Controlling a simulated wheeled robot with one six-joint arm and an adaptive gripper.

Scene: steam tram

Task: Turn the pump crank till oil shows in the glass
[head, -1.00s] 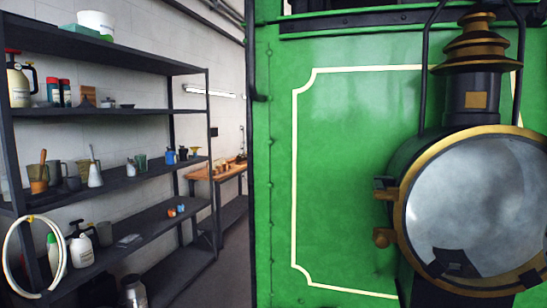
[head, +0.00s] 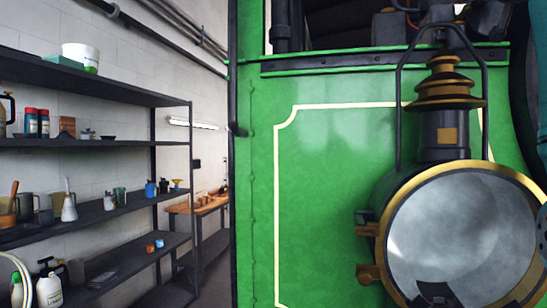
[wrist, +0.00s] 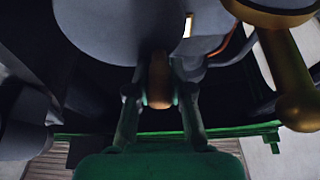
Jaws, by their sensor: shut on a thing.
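In the wrist view my gripper (wrist: 159,88) is shut on a short brown, rounded handle (wrist: 158,72), which I take to be the crank's grip. The handle stands between the two fingers, below a large dark grey rounded body (wrist: 110,22). The rest of the crank is hidden or too dark to make out. A small bright strip (wrist: 188,26) shows on the grey body; I cannot tell if it is the glass, and I see no clear oil in it. In the head view the gripper and handle cannot be made out.
A green tram front (head: 340,180) with a big brass-rimmed lamp (head: 462,235) fills the right of the head view. Dark fittings (head: 393,27) sit above its top edge. A brass knobbed part (wrist: 290,80) is right in the wrist view. Loaded shelves (head: 110,215) stand left.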

